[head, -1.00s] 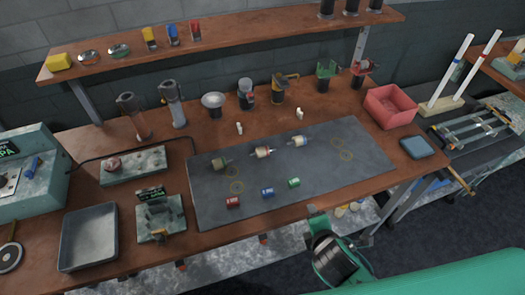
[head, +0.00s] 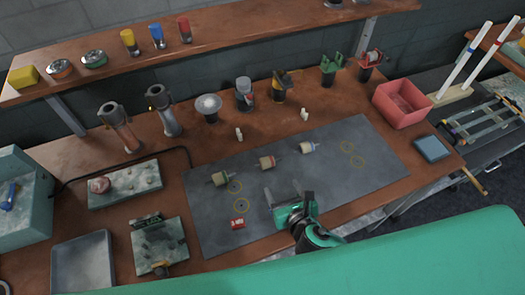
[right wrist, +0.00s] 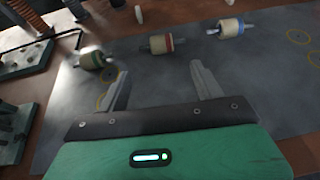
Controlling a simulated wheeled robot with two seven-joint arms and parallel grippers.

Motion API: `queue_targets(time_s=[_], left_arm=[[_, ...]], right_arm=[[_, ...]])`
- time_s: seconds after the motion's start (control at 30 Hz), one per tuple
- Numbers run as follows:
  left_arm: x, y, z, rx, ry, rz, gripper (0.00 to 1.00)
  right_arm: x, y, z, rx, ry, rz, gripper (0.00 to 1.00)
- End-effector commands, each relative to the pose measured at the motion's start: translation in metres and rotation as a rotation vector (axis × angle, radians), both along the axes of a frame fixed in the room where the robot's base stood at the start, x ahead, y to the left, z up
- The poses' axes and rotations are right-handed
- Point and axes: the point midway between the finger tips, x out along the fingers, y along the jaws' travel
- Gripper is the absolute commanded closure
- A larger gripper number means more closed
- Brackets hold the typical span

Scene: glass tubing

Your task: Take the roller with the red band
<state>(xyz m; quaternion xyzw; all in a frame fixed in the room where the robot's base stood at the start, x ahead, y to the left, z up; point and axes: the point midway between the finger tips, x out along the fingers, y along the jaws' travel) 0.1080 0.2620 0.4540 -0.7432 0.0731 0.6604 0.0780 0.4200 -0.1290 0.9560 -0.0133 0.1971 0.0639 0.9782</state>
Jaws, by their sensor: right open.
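The roller with the red band (head: 267,162) lies on the dark grey mat (head: 345,185), between two similar cream rollers. It also shows in the right wrist view (right wrist: 161,44), just beyond the gap between my fingertips. A roller with a blue band (head: 309,147) lies to its right, and one with a greenish band (head: 221,179) to its left. My right gripper (head: 288,196) is open and empty, over the front of the mat, on the near side of the red-banded roller and apart from it. Its fingers also show in the right wrist view (right wrist: 159,75). My left gripper is out of view.
A small red spool (head: 237,224) lies on the mat left of my right gripper. A pink bin (head: 402,103) and blue pad (head: 431,148) are at the right. Two small white pieces (head: 304,114) stand behind the mat. The mat's right part is clear.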

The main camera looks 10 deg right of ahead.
Motion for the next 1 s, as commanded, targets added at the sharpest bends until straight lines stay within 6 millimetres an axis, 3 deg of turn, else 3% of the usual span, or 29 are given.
queue_targets(time_s=[0.4, 0.53, 0.77, 1.0], left_arm=[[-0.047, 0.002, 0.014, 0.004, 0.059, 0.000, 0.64], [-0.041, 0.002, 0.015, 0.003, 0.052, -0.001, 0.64], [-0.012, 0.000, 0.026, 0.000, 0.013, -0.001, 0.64], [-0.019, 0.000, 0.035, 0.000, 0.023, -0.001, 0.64]], right_arm=[[0.065, 0.009, -0.025, 0.000, 0.000, -0.001, 0.33], [0.075, 0.010, -0.030, 0.000, 0.000, -0.001, 0.33], [0.090, 0.011, -0.032, 0.001, 0.000, -0.002, 0.33], [0.119, 0.013, -0.044, 0.001, 0.000, -0.003, 0.33]])
